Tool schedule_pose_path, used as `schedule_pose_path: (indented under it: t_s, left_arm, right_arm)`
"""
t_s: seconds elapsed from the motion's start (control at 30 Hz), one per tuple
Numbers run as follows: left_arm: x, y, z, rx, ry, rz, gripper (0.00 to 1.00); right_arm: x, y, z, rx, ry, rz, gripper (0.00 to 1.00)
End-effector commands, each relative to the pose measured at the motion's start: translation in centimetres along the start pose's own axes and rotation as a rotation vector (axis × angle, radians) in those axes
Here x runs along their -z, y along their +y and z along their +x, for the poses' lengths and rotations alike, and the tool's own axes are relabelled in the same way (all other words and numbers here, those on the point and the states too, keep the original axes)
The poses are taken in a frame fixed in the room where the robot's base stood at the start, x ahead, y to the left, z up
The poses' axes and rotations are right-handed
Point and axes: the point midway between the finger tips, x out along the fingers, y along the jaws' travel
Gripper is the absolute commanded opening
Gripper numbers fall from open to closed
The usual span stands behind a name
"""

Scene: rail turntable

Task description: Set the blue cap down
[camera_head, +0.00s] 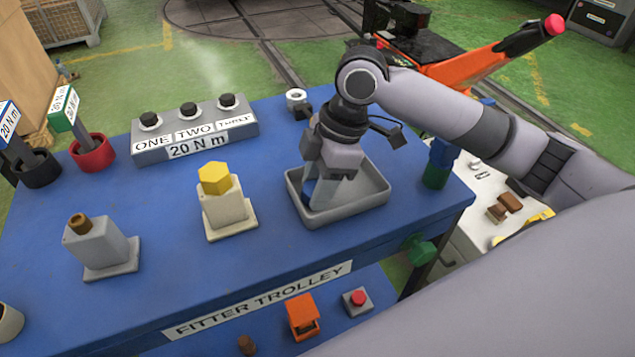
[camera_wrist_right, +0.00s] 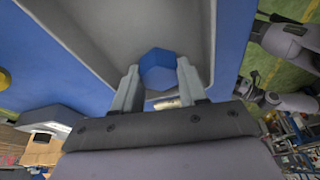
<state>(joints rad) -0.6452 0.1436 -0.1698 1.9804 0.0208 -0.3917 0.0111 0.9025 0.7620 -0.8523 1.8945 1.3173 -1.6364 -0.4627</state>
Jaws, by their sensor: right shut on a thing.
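The blue cap (camera_wrist_right: 158,68) is six-sided and sits between the two fingers of my right gripper (camera_wrist_right: 156,88) in the wrist view. In the head view my right gripper (camera_head: 325,185) points down into the grey tray (camera_head: 372,200), and the cap is mostly hidden by the fingers. The tray's floor also shows around the cap in the wrist view. I cannot tell whether the cap touches the tray floor. My left gripper is not in view.
A post with a yellow hexagonal cap (camera_head: 215,178) stands left of the tray. A post with a brown top (camera_head: 98,245) stands farther left. A grey block with black knobs (camera_head: 195,130) is behind. A green and blue piece (camera_head: 438,165) stands right of the tray.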

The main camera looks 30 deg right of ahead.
Motion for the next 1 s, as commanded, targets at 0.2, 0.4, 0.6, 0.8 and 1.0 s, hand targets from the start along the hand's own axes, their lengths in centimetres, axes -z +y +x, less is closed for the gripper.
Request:
schedule_pose_path:
  t_s: [0.2,0.4,0.6,0.8,1.0]
  left_arm:
    - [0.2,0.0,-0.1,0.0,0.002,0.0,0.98]
    - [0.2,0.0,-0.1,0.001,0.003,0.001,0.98]
    - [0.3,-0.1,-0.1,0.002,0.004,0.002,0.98]
    - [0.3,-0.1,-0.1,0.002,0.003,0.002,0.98]
    - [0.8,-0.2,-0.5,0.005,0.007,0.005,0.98]
  right_arm:
    - [0.0,0.0,0.0,0.0,0.0,0.0,0.05]
    - [0.0,0.0,0.2,0.0,0.001,0.0,0.67]
    - [0.0,0.0,0.1,0.0,0.001,0.0,0.67]
    - [0.1,0.1,-1.2,-0.003,0.002,-0.001,0.67]
    - [0.1,0.1,-5.4,-0.005,0.002,-0.001,0.67]
